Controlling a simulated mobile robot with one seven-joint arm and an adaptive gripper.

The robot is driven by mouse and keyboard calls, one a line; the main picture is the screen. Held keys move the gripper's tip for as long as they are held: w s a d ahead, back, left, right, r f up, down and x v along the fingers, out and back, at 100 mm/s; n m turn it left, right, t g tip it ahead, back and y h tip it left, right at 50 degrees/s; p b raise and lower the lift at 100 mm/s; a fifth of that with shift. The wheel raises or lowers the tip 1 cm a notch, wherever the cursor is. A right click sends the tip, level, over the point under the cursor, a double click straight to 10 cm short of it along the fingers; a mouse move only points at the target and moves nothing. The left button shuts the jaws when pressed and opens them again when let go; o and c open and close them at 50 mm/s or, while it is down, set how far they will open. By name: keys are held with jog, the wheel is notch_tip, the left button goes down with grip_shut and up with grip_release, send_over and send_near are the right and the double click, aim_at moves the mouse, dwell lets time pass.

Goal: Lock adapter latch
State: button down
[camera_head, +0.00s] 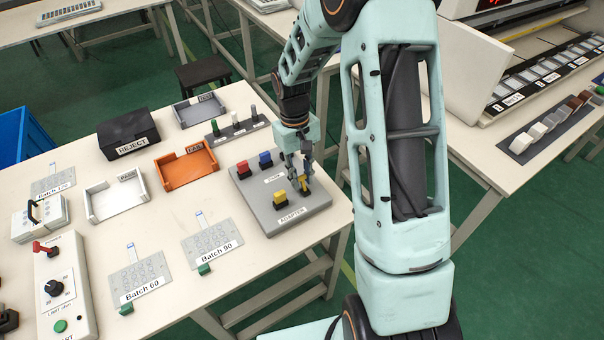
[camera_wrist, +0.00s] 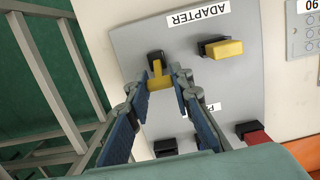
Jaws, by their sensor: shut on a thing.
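The grey adapter board (camera_head: 262,216), labelled ADAPTER, lies on the white table; it also fills the middle of the wrist view (camera_wrist: 135,45). My gripper (camera_head: 305,178) is over its right side. In the wrist view, the fingers of my gripper (camera_wrist: 160,80) are shut on a yellow T-shaped latch (camera_wrist: 157,71) with a black base. The latch is partly hidden by the gripper in the head view (camera_head: 303,184). A second yellow latch (camera_head: 280,197) with a dark base sits beside it, apart from the fingers; it also shows in the wrist view (camera_wrist: 223,48).
A red block (camera_head: 242,168) and a blue block (camera_head: 265,158) stand at the board's far side. An orange tray (camera_head: 186,170), a white tray (camera_head: 117,200) and a black REJECT box (camera_head: 128,134) stand to the left. Keypad films (camera_head: 212,243) lie nearer.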

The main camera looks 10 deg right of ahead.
jog(key=shift+w, duration=0.15)
jog(key=c, duration=1.7)
grip_release()
jog(key=r, duration=0.4)
jog(key=w+r, duration=0.1)
jog(key=r, duration=0.3)
jog(key=w+r, duration=0.1)
jog(key=r, duration=0.2)
jog(key=shift+a+r, duration=0.35)
jog(key=shift+r, duration=0.05)
